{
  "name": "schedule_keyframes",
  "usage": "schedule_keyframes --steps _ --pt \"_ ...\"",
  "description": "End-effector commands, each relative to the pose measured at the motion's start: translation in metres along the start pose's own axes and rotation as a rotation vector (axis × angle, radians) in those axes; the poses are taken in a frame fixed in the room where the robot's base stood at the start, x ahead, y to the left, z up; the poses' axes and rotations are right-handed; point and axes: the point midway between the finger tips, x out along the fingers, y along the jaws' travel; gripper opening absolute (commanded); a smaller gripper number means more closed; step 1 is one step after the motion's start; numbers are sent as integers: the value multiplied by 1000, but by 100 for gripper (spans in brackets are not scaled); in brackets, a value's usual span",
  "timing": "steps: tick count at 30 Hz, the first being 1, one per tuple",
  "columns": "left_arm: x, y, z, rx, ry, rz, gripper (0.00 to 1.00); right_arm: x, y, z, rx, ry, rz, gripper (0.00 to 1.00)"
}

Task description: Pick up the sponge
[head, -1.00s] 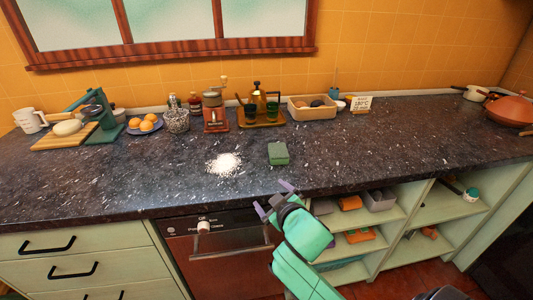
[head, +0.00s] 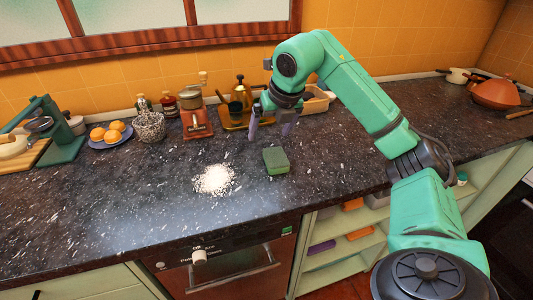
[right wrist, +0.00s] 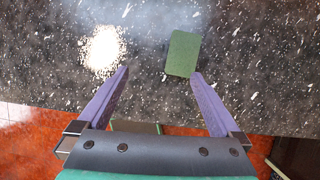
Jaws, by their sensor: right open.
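The sponge (head: 276,161) is a small green block lying flat on the dark speckled counter (head: 120,200), right of a pile of white grains. My right gripper (head: 270,133) is above the counter, pointing down, with its purple fingers apart and empty. In the head view its fingertips show just above and behind the sponge. In the right wrist view the sponge (right wrist: 183,54) lies beyond the fingertips of the right gripper (right wrist: 160,73), closer to the right finger. My left gripper is not in view.
White grains (head: 214,179) lie left of the sponge. Behind stand a grinder (head: 196,118), a wire pot (head: 150,127) and a plate of oranges (head: 108,134). A wooden box (head: 316,102) is partly behind my arm.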

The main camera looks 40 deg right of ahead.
Motion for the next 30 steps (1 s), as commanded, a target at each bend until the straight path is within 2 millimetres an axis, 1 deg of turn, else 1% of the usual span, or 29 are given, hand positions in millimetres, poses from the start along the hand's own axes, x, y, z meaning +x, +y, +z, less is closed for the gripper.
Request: schedule_keyframes --steps 1,3,4,5,12,13,17,20,22,24,27,30 --pt "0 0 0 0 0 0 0 -7 -20 1 42 10 -65 100" --pt "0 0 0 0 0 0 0 -9 -35 -1 71 24 -113 100" --pt "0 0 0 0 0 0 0 -6 -37 -1 74 27 -120 100" --pt "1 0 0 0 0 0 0 -1 -37 -2 74 29 -121 100" --pt "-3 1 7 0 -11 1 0 59 -42 -4 69 32 -116 100" --pt "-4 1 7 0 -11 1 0 65 -43 -4 69 32 -116 100" --pt "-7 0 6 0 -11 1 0 82 -44 -4 67 29 -113 100" --pt "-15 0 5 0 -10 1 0 96 -46 -4 67 31 -114 100" --pt "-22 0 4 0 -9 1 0 110 -48 -4 67 32 -113 100" --pt "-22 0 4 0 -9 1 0 123 -49 -4 67 30 -111 100" --pt "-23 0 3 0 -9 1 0 132 -50 -5 66 26 -112 100" --pt "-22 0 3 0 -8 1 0 134 -50 -5 65 25 -111 100"
